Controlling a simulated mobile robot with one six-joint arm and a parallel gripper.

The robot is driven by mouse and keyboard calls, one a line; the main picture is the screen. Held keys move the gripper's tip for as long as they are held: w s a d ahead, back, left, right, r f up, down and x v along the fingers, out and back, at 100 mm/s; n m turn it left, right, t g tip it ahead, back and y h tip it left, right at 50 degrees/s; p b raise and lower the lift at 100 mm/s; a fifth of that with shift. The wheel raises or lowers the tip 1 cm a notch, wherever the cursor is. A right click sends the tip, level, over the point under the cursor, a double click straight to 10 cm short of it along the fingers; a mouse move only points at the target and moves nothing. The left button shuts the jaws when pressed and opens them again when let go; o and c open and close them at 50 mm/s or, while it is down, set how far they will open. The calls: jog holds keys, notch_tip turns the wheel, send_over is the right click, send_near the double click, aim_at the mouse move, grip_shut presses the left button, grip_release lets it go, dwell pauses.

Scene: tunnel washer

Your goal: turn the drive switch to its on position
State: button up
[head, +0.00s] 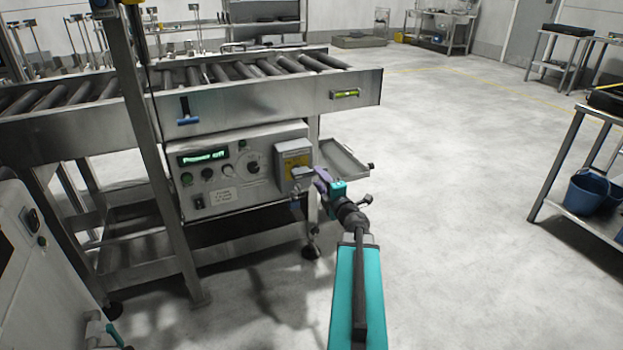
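A control panel (226,192) hangs under the roller conveyor. Its display (200,157) reads "Power off" in green. At its right end is a grey box with a yellow-faced switch (293,155), which I take for the drive switch; a grey handle part (301,172) shows at its lower edge. A round black dial (254,165) sits left of the box. My gripper (318,184) is right beside the box's lower right, its tips close to the handle part. Contact and finger opening are too small to make out.
The roller conveyor (355,88) runs above the panel, with a blue-handled tool (187,112) on its side. A steel post (160,150) stands in front at left. A small tray (343,158) juts out behind my gripper. Floor to the right is clear up to a bench with blue buckets (590,192).

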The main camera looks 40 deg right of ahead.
aim_at(314, 175)
jog(key=shift+b+x, duration=0.3)
jog(key=shift+x, duration=2.35)
